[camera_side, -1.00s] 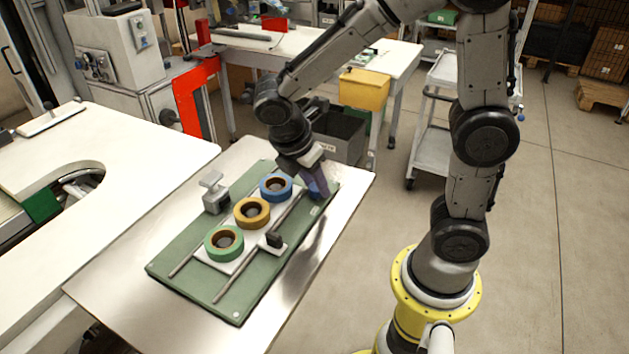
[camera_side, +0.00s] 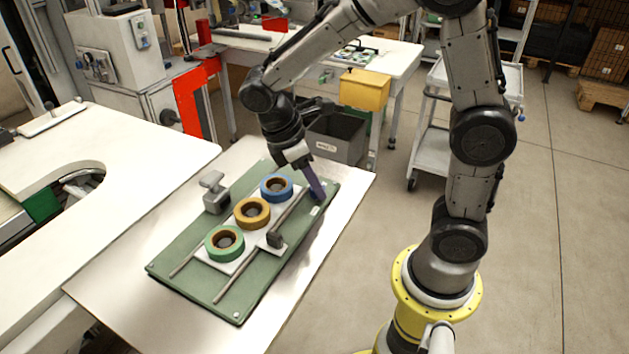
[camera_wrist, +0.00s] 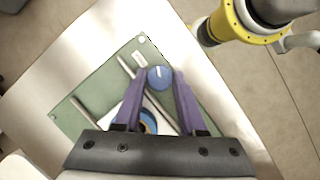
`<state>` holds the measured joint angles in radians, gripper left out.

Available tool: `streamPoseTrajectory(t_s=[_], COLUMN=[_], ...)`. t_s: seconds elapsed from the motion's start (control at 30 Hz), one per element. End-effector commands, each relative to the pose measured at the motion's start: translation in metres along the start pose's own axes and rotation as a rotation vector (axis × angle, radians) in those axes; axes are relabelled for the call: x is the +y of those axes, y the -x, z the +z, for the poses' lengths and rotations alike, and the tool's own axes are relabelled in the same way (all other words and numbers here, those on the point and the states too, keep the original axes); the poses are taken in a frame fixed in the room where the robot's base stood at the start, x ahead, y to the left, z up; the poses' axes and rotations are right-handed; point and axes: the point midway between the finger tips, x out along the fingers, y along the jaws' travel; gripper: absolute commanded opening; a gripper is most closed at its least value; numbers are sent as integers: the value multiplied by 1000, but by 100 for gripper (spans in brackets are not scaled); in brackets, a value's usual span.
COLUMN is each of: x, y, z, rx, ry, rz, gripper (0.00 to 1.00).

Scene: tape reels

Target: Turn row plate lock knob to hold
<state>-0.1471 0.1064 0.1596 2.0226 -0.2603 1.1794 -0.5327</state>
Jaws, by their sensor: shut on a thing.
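The lock knob is a round blue knob (camera_wrist: 158,77) with a white line, near the far right corner of the green board (camera_wrist: 70,118). In the wrist view its line points roughly to the top of the picture. My gripper (camera_wrist: 159,74) has its purple fingers on either side of the knob, shut on it. In the side view my gripper (camera_side: 318,193) reaches down to that corner and mostly hides the knob. The white row plate (camera_side: 232,264) lies on the board between two rails. It carries a green reel (camera_side: 213,254), a yellow reel (camera_side: 241,222) and a blue reel (camera_side: 266,191).
A small pale label (camera_wrist: 139,59) lies on the board beside the knob; its text is too small to read. A black handle (camera_side: 275,240) stands on the row plate. A grey block (camera_side: 214,195) stands at the board's left. The bare tabletop (camera_side: 105,292) surrounds the board.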

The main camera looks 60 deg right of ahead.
Motion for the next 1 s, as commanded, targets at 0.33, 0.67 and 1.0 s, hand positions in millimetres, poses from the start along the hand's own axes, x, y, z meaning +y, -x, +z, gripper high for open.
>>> streamPoseTrajectory(t_s=[0.33,0.67,1.0], x=[3,5,6], y=[1,1,1], z=[1,2,3], rx=[2,3,2], ry=[-307,-597,-848], rz=[-127,-246,-350], gripper=[0,0,0])
